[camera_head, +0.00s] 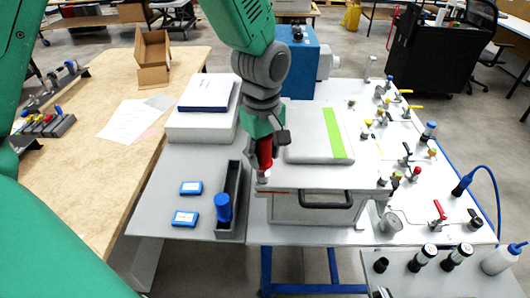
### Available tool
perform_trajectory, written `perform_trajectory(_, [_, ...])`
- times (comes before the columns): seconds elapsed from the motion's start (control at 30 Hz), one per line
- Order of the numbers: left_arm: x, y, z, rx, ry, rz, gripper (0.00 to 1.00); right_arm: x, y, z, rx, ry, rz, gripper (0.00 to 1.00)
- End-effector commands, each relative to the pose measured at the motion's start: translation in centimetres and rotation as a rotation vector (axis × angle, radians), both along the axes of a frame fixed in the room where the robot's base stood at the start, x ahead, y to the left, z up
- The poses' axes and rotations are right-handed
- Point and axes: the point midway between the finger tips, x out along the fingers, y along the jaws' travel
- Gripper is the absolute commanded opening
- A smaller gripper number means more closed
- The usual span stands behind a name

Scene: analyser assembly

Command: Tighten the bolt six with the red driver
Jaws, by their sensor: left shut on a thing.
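My left gripper (266,138) is shut on the red driver (264,153) and holds it upright, pointing down. The driver's lower end is at the front left corner of the grey analyser box (310,212), beside its lid. I cannot tell whether the tip touches a bolt. Bolt six cannot be made out; the gripper and driver cover that corner. My right gripper is not in view.
A grey holder (231,185) with a blue-handled tool (223,207) stands left of the box, near two small blue boxes (191,188). A lid panel with a green strip (334,133) lies on top. Valves and fittings (407,155) crowd the right side.

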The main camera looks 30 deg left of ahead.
Motion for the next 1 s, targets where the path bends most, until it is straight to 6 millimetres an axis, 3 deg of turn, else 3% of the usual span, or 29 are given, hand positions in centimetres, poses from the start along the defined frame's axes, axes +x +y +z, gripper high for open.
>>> perform_trajectory(0.17, [0.0,0.0,0.1,-0.001,0.0,-0.032,0.0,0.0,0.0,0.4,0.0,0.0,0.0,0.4])
perform_trajectory(0.37, [-0.1,0.1,0.4,-0.002,0.003,-0.305,0.0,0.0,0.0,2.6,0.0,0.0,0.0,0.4])
perform_trajectory(0.47, [0.0,0.2,0.3,-0.003,0.0,-0.495,0.0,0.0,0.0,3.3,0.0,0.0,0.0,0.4])
perform_trajectory(1.0, [0.1,0.6,0.0,0.0,-0.006,-1.593,0.0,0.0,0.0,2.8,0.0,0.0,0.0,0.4])
